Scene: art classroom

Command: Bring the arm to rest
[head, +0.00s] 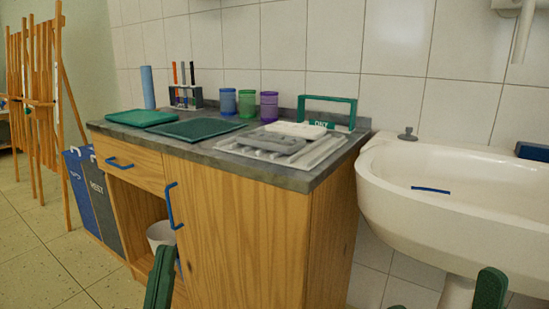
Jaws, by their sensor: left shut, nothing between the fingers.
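My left gripper (160,278) shows as a green finger piece at the bottom edge, in front of the wooden cabinet (245,240). It is shut and empty, apart from the cabinet's blue door handle (171,206) in the picture. Part of my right gripper (490,290) shows as a green piece at the bottom right, in front of the white sink (450,222). Most of it is cut off by the frame, so its opening cannot be judged.
The grey countertop (335,167) bears green trays (200,129), a pale tray (310,158), coloured cups (247,104), a tool rack (186,97) and a green-framed holder (340,112). Blue and grey bins (80,190) and wooden easels (32,100) stand left. Floor at the lower left is clear.

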